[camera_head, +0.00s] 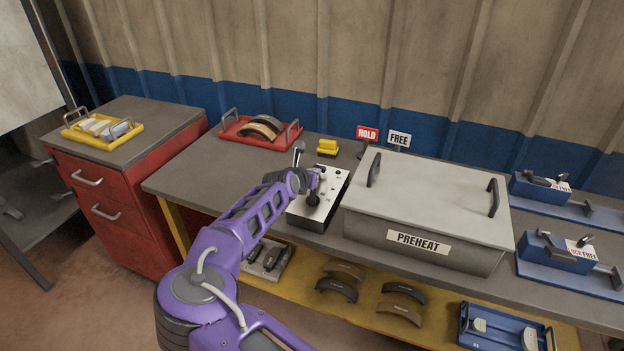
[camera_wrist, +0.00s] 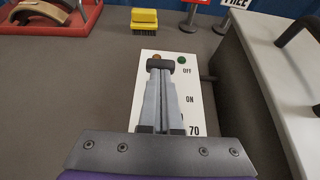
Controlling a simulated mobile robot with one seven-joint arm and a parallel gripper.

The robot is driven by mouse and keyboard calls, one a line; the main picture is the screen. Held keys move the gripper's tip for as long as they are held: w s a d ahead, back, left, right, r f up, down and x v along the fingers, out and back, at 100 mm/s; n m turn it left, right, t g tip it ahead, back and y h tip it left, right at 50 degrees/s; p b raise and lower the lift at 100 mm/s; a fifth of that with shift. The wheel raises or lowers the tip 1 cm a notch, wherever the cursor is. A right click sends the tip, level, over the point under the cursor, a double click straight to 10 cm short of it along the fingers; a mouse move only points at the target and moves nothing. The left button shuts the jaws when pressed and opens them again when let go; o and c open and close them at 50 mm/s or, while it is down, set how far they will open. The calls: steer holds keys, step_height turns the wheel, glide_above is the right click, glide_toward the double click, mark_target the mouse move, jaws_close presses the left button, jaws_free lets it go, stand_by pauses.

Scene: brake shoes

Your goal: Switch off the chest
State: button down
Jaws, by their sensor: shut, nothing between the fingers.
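The chest (camera_head: 425,205) is a grey lidded box marked PREHEAT, lid closed, on the bench. Its control box (camera_head: 325,211) stands to its left, with a white top panel (camera_wrist: 147,88) marked OFF at the far end, ON nearer and 70 at the near edge. A green lamp (camera_wrist: 181,60) and an amber lamp (camera_wrist: 156,57) sit at the far end. My gripper (camera_wrist: 160,66) is shut and empty over the panel, its tips near OFF. It also shows over the box in the head view (camera_head: 311,184). The fingers hide the panel's middle; I cannot tell the switch's position or any contact.
A yellow brush (camera_head: 327,147), a red tray (camera_head: 262,134) with brake shoes, and HOLD (camera_head: 367,134) and FREE (camera_head: 399,139) signs stand behind. Blue fixtures (camera_head: 555,252) are at right. Brake shoes lie on the yellow lower shelf (camera_head: 380,325). The bench's left part is clear.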

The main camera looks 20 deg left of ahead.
steer(key=shift+w+d+r, duration=0.1)
steer(key=shift+w+r, duration=0.25)
steer(key=shift+w, duration=0.45)
steer(key=shift+r, duration=0.1)
steer(key=shift+r+p, duration=0.6)
steer(key=shift+r, duration=0.1)
steer(key=shift+r, duration=0.1)
